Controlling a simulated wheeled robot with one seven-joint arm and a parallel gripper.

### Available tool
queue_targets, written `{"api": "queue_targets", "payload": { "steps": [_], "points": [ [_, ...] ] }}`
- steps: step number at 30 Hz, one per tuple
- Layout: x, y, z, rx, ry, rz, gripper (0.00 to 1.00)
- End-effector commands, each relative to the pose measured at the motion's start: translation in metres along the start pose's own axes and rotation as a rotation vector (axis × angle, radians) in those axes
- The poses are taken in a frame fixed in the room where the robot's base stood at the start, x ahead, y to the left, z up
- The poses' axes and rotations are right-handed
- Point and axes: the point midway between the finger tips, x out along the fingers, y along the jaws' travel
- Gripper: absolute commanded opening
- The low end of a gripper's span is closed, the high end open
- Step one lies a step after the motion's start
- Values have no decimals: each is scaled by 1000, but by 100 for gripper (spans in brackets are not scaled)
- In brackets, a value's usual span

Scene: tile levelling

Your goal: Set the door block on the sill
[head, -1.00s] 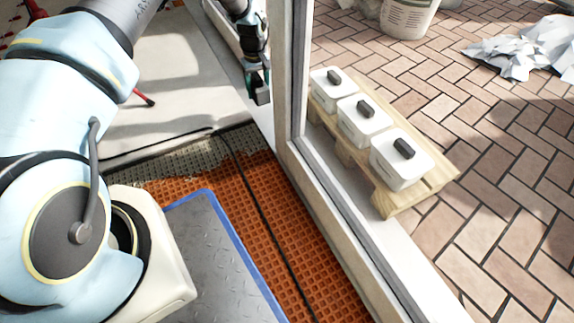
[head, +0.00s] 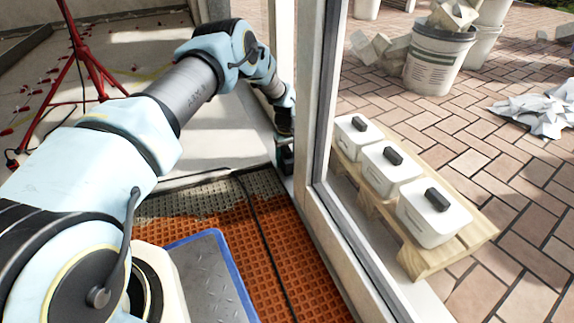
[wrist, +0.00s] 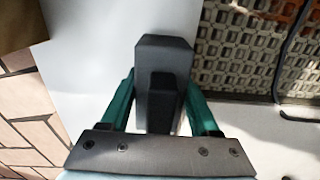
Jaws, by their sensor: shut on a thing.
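My gripper (wrist: 160,108) is shut on the door block (wrist: 164,54), a dark grey block with a black raised part, held between teal fingers. In the wrist view the block is over the white sill (wrist: 82,55); I cannot tell whether it touches it. In the head view my gripper (head: 285,152) is low beside the door frame, partly hidden by it, and the block is too dark and small there to make out clearly.
The door frame (head: 309,110) stands close to the right of my gripper. Orange matting (head: 275,245) and a grey mortar patch (head: 190,200) lie left of it. Outside, white tubs (head: 432,212) stand on a wooden pallet (head: 465,245). A red tripod (head: 85,65) stands far left.

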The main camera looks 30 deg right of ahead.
Motion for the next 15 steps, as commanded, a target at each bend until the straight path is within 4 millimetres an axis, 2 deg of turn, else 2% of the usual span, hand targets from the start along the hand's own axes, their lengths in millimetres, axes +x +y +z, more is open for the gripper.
{"api": "queue_targets", "payload": {
  "steps": [12, 13, 15],
  "points": [
    [5, 1, -1, 1, 3, 2, 0],
    [5, 0, -1, 1, 2, 1, 66],
    [5, 0, 0, 1, 1, 1, 74]
  ]
}}
